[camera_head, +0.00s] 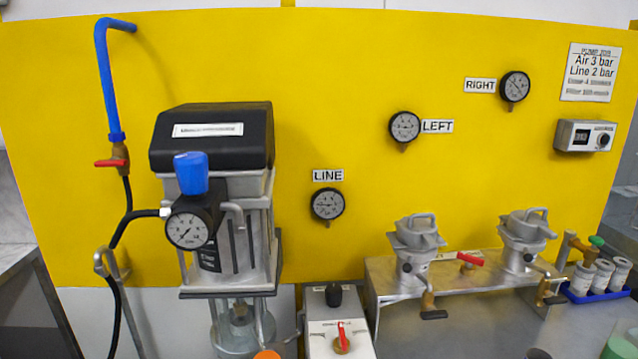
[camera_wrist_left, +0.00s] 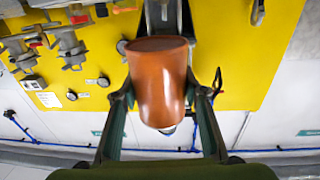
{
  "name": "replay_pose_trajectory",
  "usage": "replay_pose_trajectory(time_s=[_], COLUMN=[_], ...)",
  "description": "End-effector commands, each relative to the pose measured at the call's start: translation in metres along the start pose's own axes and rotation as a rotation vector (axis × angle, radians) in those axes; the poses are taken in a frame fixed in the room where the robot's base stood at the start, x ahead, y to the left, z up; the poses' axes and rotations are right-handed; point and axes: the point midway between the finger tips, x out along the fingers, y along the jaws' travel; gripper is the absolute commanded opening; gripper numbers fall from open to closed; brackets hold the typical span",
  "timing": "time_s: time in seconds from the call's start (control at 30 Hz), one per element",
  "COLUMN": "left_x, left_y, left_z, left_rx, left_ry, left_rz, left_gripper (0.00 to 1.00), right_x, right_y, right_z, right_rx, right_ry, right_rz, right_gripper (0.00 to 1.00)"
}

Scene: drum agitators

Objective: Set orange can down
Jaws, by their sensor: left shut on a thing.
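The orange can (camera_wrist_left: 160,88) fills the middle of the left wrist view. My left gripper (camera_wrist_left: 162,105) has one finger on each side of the can and is shut on it. The can's wide rim faces the top of that view. In the head view only a small orange patch (camera_head: 267,354) shows at the bottom edge, likely the can's top. My left gripper is out of the head view, and what lies under the can is hidden. My right gripper is in neither view.
A pump unit (camera_head: 225,190) with a blue knob and gauge stands at the left. A grey control box (camera_head: 338,325) with a red lever sits right of the orange patch. A metal bench (camera_head: 455,315) carries two valve pots. A blue tray (camera_head: 597,296) holds small cups at the far right.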

Motion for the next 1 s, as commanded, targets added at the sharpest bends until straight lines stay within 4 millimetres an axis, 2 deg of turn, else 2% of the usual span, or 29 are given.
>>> replay_pose_trajectory(time_s=[0.77, 0.87, 1.0], left_x=[0.001, 0.003, 0.010], left_y=[0.001, 0.005, 0.020], left_z=[-0.001, -0.002, -0.007], left_rx=[0.001, 0.002, 0.004], left_ry=[0.001, 0.002, 0.005], left_rz=[0.005, 0.032, 0.129], left_gripper=[0.17, 0.17, 0.17], right_x=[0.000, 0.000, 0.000], right_y=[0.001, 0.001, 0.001], right_z=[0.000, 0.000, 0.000], right_rx=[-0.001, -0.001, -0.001], right_ry=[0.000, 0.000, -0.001], right_rz=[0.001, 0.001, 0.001], right_gripper=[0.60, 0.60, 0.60])
